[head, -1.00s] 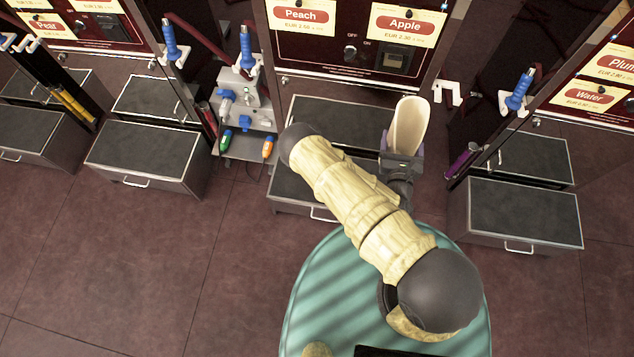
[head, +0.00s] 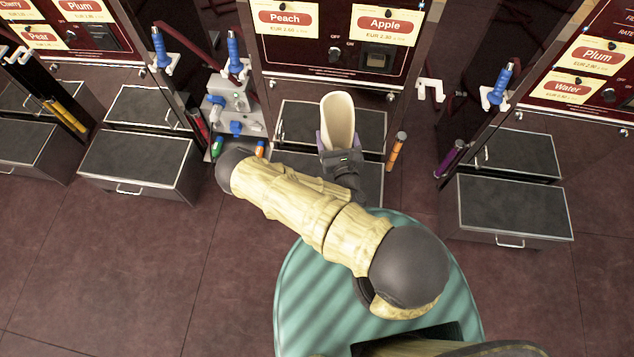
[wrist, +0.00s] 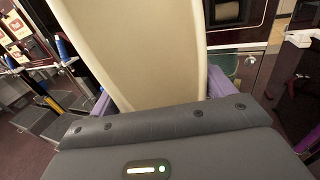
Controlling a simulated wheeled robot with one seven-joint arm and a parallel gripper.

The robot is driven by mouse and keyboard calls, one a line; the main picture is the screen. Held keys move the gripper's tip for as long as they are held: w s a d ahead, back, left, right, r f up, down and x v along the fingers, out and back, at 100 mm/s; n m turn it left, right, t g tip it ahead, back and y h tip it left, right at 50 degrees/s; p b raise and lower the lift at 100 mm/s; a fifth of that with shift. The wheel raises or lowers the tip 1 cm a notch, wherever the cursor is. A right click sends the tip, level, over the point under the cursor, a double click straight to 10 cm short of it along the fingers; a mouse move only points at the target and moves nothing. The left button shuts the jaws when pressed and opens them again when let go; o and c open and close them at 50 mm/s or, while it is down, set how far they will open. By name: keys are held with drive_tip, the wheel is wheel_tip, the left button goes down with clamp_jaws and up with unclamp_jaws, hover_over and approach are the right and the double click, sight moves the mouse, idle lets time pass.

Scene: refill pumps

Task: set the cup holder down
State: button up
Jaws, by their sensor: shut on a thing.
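The cup holder (head: 338,115) is a long cream trough-like piece, seen upright in the head view. My gripper (head: 338,145) is shut on its lower end, with a purple finger showing beside it. In the wrist view the cup holder (wrist: 145,50) fills the middle, between the purple fingers of my gripper (wrist: 155,100). In the head view it appears in front of the grey-topped box below the Peach and Apple panel. I cannot tell its height above that box. Its lower end is hidden by my gripper.
The Peach and Apple pump panel (head: 335,35) stands behind. A grey-topped box (head: 296,125) is below it. An orange tube (head: 397,150) stands to the right and a blue-and-grey fixture (head: 235,110) to the left. Another grey-topped box (head: 515,208) is at right; open floor lies at lower left.

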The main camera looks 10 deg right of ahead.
idle(0.3)
drive_tip(key=w+f+m+g+h+b, duration=0.1)
drive_tip(key=w+f+h+b, duration=0.3)
drive_tip(key=f+b, duration=0.8)
drive_tip(key=w+f+m+g+h+b, duration=0.2)
drive_tip(key=w+f+m+h+b, duration=0.2)
drive_tip(key=f+b, duration=0.9)
drive_tip(key=w+f+m+g+h+b, duration=0.1)
drive_tip(key=w+f+m+h+b, duration=0.2)
drive_tip(key=f+b, duration=0.9)
drive_tip(key=w+b, duration=0.1)
drive_tip(key=b, duration=0.7)
drive_tip(key=shift+w+a+f+h+b, duration=0.2)
drive_tip(key=shift+a+h+b, duration=0.15)
drive_tip(key=shift+h+b, duration=0.05)
drive_tip(key=shift+f+b, duration=1.05)
drive_tip(key=shift+f, duration=1.4)
drive_tip(key=shift+f+b, duration=1.15)
drive_tip(key=shift+f, duration=1.4)
